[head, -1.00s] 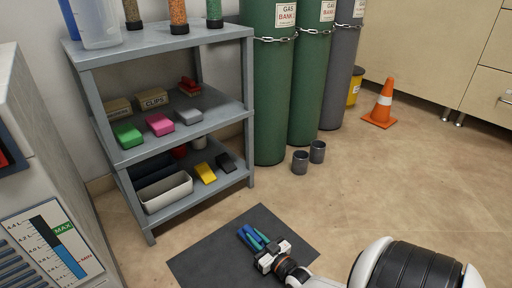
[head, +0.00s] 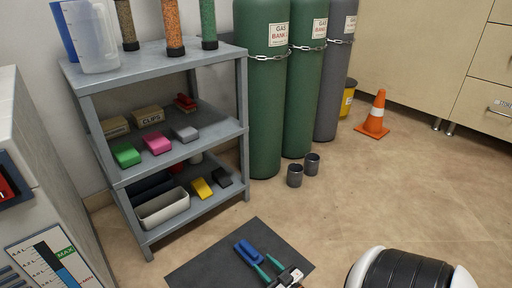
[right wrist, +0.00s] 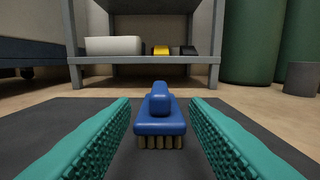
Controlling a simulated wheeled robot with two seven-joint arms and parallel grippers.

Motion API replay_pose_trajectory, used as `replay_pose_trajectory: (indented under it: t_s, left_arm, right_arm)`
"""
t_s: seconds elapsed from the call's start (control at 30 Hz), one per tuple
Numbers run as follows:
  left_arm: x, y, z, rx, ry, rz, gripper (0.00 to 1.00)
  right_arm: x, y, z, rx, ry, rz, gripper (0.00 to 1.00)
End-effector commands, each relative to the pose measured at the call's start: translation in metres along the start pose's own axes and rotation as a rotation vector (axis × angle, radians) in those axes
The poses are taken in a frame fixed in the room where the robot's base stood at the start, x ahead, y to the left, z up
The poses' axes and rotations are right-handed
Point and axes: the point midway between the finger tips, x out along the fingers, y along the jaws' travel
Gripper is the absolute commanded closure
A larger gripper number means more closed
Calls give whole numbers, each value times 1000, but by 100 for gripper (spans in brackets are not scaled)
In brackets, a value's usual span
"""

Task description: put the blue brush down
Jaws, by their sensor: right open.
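The blue brush (head: 248,252) lies on the dark mat (head: 212,268) on the floor. In the right wrist view the brush (right wrist: 160,122) sits upright with its bristles down on the mat, handle up, between and ahead of my green finger pads. My right gripper (head: 267,266) is open, just toward the lower right of the brush in the head view, with a gap on both sides of it and nothing held. My left gripper is not in view.
A grey shelf (head: 196,149) with erasers, boxes and a white bin (head: 163,208) stands behind the mat. Green gas cylinders (head: 264,110), two grey cups (head: 295,175) and an orange cone (head: 375,116) are further back. The floor (head: 370,195) right of the mat is clear.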

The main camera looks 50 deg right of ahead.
Motion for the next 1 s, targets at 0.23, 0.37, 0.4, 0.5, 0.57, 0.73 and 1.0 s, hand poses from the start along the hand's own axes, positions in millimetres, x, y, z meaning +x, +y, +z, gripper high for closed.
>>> replay_pose_trajectory:
  t_s: [0.23,0.37,0.4,0.5,0.57,0.73,1.0]
  left_arm:
    - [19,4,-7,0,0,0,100]
    - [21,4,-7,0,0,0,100]
    - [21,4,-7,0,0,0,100]
    - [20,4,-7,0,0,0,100]
    - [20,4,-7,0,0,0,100]
    - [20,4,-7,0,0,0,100]
    - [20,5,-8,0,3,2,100]
  right_arm:
    - [-42,0,1,0,3,0,58]
    - [-50,0,0,0,0,1,58]
    - [-52,0,0,0,1,1,58]
    - [-53,0,0,0,0,1,58]
    - [-52,0,-1,0,0,1,58]
    - [-52,0,-1,1,0,1,58]
    - [-52,1,0,1,-1,1,58]
